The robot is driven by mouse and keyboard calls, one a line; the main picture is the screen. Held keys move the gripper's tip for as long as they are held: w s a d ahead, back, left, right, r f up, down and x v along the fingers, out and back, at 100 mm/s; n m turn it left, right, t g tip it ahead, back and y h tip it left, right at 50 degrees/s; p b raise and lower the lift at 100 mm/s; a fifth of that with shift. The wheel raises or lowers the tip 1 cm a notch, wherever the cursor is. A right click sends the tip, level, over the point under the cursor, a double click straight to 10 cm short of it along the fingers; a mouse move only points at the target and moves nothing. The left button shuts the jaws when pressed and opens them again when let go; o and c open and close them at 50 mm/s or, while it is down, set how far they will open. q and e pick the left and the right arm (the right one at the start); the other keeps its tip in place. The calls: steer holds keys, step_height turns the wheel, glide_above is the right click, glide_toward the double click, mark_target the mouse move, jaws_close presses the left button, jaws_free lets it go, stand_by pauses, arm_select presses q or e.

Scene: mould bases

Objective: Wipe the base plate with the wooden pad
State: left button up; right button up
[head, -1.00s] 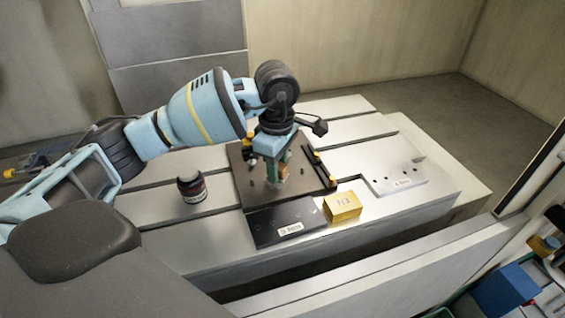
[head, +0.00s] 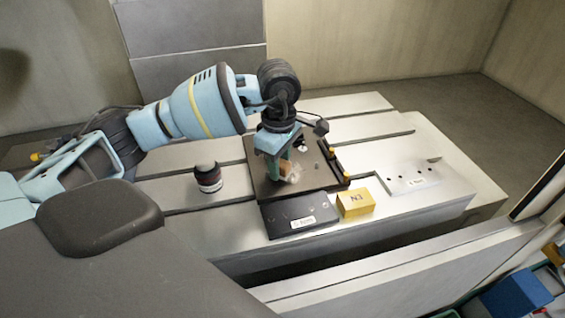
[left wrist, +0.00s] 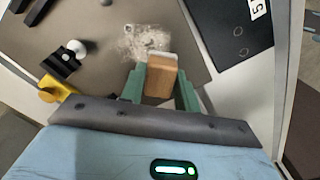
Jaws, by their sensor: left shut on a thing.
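The base plate (head: 315,165) is a dark brown-grey square lying on the slotted metal table. The wooden pad (left wrist: 161,77) is a small tan block with a pale lower edge. My left gripper (head: 281,170) is shut on the pad, its green fingers on both sides of it, over the base plate. A pale speckled patch (left wrist: 146,42) lies on the plate right beside the pad in the left wrist view. Whether the pad touches the plate I cannot tell. My right gripper is not in view.
A dark jar (head: 207,177) stands left of the plate. A labelled black plate (head: 297,214) and a yellow N3 block (head: 355,203) lie in front. A light plate with holes (head: 409,178) lies at right. Black and yellow clamps (head: 340,166) line the plate's edge.

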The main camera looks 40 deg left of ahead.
arm_select(q)
steer(key=shift+w+a+f, duration=0.1)
steer(key=shift+w+a, duration=0.05)
steer(key=shift+a, duration=0.4)
jaws_close()
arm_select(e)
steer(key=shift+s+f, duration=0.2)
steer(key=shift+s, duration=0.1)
arm_select(q)
steer(key=shift+w+d, duration=0.1)
steer(key=shift+w, duration=0.05)
steer(key=shift+w+d+f, duration=0.1)
steer(key=shift+w, duration=0.35)
steer(key=shift+w+d, duration=0.75)
steer(key=shift+d, duration=0.15)
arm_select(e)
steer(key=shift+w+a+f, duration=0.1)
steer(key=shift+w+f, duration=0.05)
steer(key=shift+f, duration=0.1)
arm_select(q)
steer(key=shift+w, duration=0.1)
